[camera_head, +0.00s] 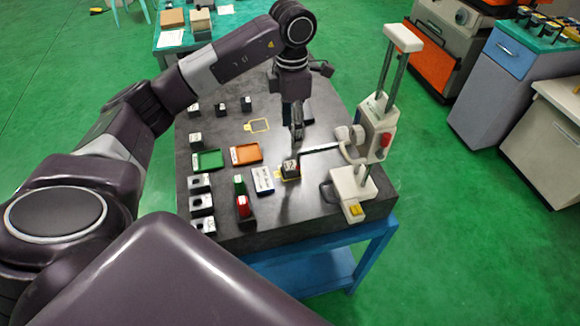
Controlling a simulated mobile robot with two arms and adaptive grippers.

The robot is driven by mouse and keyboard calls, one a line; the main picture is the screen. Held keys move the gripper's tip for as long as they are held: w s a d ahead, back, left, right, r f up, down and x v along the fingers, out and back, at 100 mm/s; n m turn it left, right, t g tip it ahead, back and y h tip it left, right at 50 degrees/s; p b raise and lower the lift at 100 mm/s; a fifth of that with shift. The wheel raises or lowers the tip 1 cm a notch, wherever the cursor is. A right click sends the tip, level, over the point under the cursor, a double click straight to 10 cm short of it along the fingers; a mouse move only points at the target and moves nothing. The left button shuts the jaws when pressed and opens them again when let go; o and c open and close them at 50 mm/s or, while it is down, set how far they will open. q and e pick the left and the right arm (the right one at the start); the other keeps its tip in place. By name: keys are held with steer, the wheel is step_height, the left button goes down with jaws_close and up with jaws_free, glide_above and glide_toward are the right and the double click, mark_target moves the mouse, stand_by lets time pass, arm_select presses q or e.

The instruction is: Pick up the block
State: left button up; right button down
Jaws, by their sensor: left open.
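A small dark block (290,169) with a pale, number-marked face sits on the dark stone table top (285,215), on a yellow outlined spot. My left gripper (298,134) points down just above and behind the block in the picture. It is open, and nothing shows between its fingers. It looks apart from the block, though the exact gap is hard to judge. My right gripper is out of view.
A white height gauge (375,135) stands right of the block, its thin arm reaching close to it.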

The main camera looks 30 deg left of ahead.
arm_select(q)
steer(key=b, duration=0.5)
glide_above(290, 165)
steer(key=f, duration=0.5)
steer(key=shift+w+d+f, duration=0.2)
steer(key=shift+d+f, duration=0.1)
steer(key=shift+f, duration=0.05)
steer(key=shift+s+f, duration=0.1)
steer(key=shift+f, duration=0.25)
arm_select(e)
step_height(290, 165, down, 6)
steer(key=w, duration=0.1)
arm_select(q)
steer(key=shift+f+p, duration=0.45)
steer(key=shift+f, duration=0.9)
steer(key=shift+f+p, duration=0.3)
steer(key=shift+p, duration=0.05)
steer(key=f+p, duration=0.2)
steer(key=f, duration=0.1)
steer(key=shift+s+a+f, duration=0.1)
steer(key=shift+a+f, duration=0.1)
steer(key=shift+f, duration=0.55)
jaws_close()
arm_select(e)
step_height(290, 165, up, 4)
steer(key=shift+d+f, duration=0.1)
